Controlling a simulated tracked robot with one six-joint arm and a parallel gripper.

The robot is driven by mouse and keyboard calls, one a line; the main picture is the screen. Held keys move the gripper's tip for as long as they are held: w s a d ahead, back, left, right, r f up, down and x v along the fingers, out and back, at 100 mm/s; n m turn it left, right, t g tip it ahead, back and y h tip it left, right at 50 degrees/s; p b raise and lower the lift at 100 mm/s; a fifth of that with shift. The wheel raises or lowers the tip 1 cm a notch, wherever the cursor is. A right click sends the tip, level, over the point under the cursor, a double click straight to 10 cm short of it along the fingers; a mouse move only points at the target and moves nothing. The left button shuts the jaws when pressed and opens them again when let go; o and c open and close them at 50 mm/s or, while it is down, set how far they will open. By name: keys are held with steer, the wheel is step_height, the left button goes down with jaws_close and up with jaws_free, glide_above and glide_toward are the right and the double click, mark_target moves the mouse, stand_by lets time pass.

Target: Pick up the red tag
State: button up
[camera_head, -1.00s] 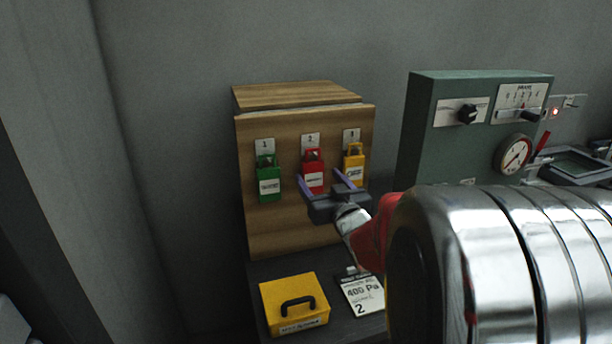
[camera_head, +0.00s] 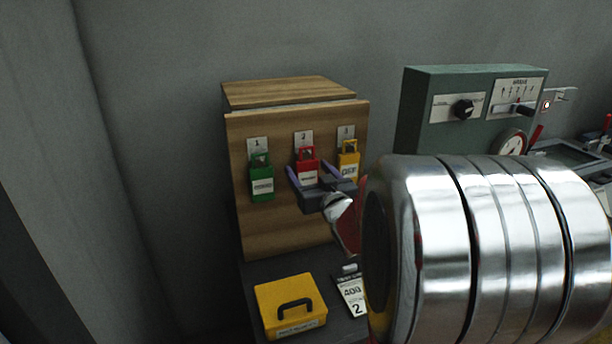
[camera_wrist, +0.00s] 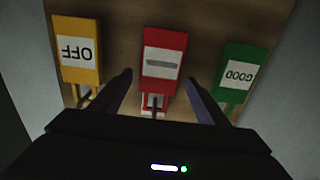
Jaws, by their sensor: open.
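The red tag (camera_head: 307,166) hangs under label 2 in the middle of an upright wooden board (camera_head: 290,228), between a green tag (camera_head: 261,180) and a yellow tag (camera_head: 348,163). My gripper (camera_head: 318,172) is open in front of the board, with its purple fingers around the lower part of the red tag in the head view. In the wrist view the red tag (camera_wrist: 162,62) appears upside down, centred between and beyond the open fingertips (camera_wrist: 160,76). The wrist view also shows the yellow tag (camera_wrist: 78,50) at left and the green tag (camera_wrist: 240,72) at right. I cannot tell whether the fingers touch the tag.
A yellow box (camera_head: 290,303) with a black handle and a card marked 2 (camera_head: 351,292) lie on the dark surface below the board. A green panel (camera_head: 425,138) with a knob and gauge stands to the right. My arm hides much of the right side.

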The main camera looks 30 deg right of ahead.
steer(key=shift+c, duration=0.6)
steer(key=c, duration=1)
steer(key=shift+r, duration=0.2)
